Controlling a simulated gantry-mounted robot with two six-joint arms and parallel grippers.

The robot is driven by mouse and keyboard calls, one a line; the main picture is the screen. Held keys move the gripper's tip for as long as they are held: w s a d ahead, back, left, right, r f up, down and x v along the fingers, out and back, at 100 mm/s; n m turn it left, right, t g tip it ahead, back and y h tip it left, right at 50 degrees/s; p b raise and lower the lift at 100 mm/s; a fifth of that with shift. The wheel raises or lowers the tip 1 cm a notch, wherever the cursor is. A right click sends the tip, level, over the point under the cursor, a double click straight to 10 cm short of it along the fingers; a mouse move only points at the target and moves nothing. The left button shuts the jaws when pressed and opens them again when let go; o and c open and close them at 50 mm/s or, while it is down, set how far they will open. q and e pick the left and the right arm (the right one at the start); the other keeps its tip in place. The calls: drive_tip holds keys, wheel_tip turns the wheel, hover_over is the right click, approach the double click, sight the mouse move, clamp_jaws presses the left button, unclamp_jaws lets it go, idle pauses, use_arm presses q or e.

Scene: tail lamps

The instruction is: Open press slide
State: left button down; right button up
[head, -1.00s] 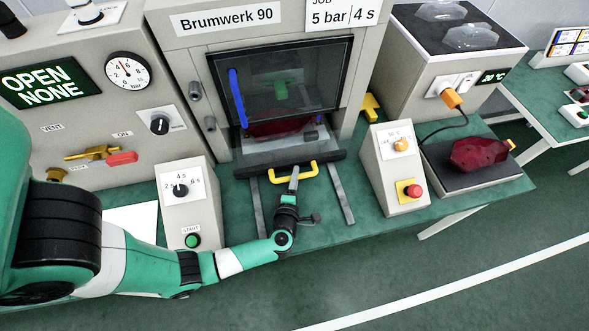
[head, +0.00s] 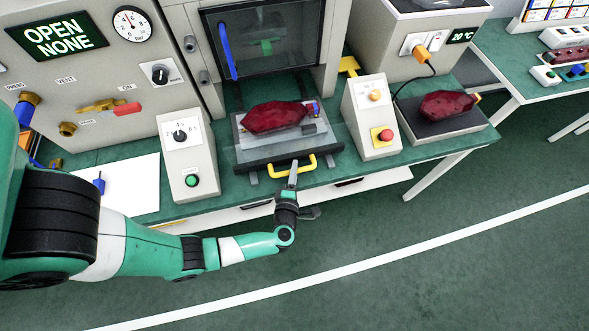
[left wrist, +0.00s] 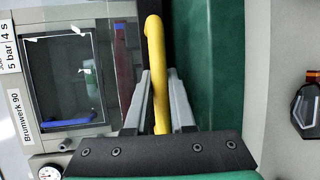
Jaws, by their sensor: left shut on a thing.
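The press slide (head: 247,158) is a dark-edged tray on rails, pulled out in front of the press (head: 262,45). A red tail lamp (head: 274,117) lies on it. The slide's yellow handle (head: 291,171) is at its front edge. My left gripper (head: 293,176) is shut on the handle. In the left wrist view, the yellow handle (left wrist: 154,50) runs between the two fingers (left wrist: 160,103). The press door with its blue handle (head: 226,52) is above the slide. My right gripper is not in view.
A control box with a green start button (head: 192,181) stands left of the slide, and one with a red button (head: 386,135) stands right. Another red lamp (head: 449,104) lies on a dark plate farther right. White paper (head: 128,186) lies at left. Open floor is in front.

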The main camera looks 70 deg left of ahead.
use_arm(q)
drive_tip(key=c, duration=1)
unclamp_jaws()
drive_tip(key=shift+a, duration=0.1)
drive_tip(key=shift+c, duration=0.2)
drive_tip(key=shift+s+d+r, duration=0.15)
drive_tip(key=shift+s+d, duration=0.05)
drive_tip(key=shift+d, duration=0.25)
drive_tip(key=p+v, duration=0.2)
drive_tip(key=v, duration=0.8)
drive_tip(key=shift+s+d, duration=0.2)
drive_tip(key=shift+d, duration=0.05)
